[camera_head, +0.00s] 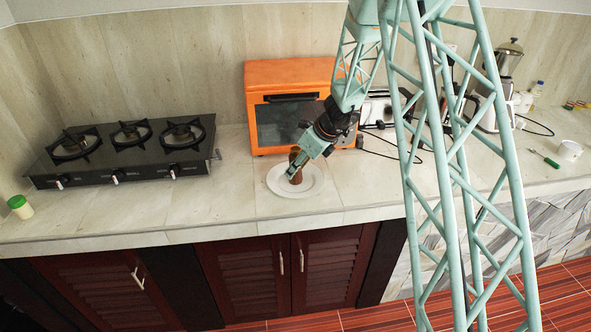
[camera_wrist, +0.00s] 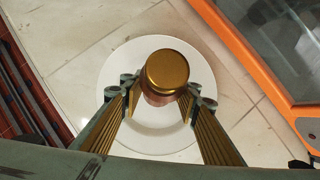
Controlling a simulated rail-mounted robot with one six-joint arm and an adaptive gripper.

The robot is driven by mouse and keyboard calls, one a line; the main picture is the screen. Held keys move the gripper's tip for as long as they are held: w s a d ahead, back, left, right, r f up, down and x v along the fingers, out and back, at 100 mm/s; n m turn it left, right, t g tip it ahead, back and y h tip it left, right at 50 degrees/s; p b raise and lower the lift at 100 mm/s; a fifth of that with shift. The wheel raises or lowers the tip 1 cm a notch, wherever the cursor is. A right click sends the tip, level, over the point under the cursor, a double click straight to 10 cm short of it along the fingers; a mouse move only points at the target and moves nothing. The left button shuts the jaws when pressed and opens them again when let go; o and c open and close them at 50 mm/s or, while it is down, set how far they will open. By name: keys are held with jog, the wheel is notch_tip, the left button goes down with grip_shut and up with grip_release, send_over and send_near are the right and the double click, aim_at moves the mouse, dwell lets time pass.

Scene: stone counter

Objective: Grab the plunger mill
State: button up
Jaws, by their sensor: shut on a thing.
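The plunger mill (camera_wrist: 167,72) is a brown, round-topped piece with a gold-coloured cap. It stands on a white plate (camera_wrist: 115,75) on the counter, between the two fingers of my gripper (camera_wrist: 160,98). In the head view the mill (camera_head: 295,157) shows as a small brown body on the plate (camera_head: 314,188), partly hidden by my gripper (camera_head: 293,172). My gripper reaches down to it from the upper right and is shut on it. The mill's lower part is hidden in the wrist view.
An orange oven (camera_head: 290,72) stands just behind the plate. A black gas stove (camera_head: 128,150) is on the left, with a small jar (camera_head: 20,207) near it. A blender (camera_head: 500,85), a white cup (camera_head: 570,150) and a green-handled tool (camera_head: 545,158) are on the right. The counter front left of the plate is clear.

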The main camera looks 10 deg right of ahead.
jog(key=shift+r+p, duration=0.6)
jog(key=shift+r, duration=1.15)
jog(key=s+d+r+b, duration=0.1)
jog(key=s+b, duration=0.2)
jog(key=s, duration=1.3)
jog(key=shift+r, duration=0.25)
jog(key=shift+d, duration=0.15)
